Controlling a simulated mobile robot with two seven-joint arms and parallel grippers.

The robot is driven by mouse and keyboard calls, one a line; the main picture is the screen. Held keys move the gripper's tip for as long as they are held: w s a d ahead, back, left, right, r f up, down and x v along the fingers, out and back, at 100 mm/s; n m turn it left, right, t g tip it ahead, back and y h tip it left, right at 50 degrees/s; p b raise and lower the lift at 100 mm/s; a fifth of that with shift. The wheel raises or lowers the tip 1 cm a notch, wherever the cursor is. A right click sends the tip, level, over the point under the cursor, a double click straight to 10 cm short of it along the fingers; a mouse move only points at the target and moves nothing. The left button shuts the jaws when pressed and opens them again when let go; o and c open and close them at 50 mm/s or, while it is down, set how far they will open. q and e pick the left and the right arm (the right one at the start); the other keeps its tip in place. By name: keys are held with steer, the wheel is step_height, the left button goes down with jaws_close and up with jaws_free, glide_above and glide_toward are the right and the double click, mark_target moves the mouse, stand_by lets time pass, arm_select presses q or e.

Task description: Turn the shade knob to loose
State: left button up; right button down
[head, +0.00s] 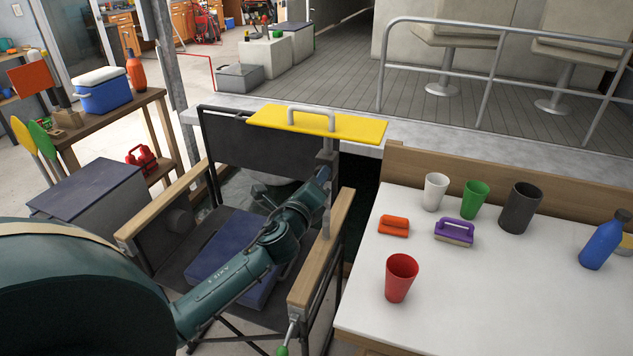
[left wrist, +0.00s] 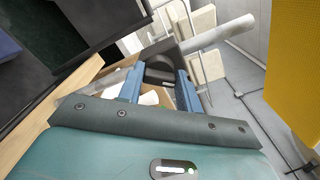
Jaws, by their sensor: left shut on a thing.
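The yellow shade (head: 330,123) with a pale grey handle on top sits at the upper end of a grey post (head: 327,205) by the chair's right wooden armrest. My left gripper (head: 324,178) reaches in from the left to this post, below the shade. In the left wrist view, the two blue fingers of my left gripper (left wrist: 158,82) are closed about the dark shade knob (left wrist: 162,68) at the post. The shade's yellow panel (left wrist: 296,70) shows at the right of that view. In the head view my gripper mostly hides the knob, so its setting cannot be read. My right gripper is not in view.
The black folding chair (head: 238,145) has wooden armrests and a blue cushion (head: 225,255). A white table (head: 450,310) at the right holds several cups, two brushes and a blue bottle (head: 602,243). A wooden shelf (head: 125,115) with a cooler (head: 103,92) stands at the left.

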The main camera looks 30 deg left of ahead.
arm_select(q)
steer(key=shift+f+n, duration=0.1)
steer(key=shift+n, duration=3.6)
steer(key=o, duration=1)
steer(key=b+v, duration=0.2)
steer(key=v, duration=1.1)
steer(key=shift+s+a, duration=0.1)
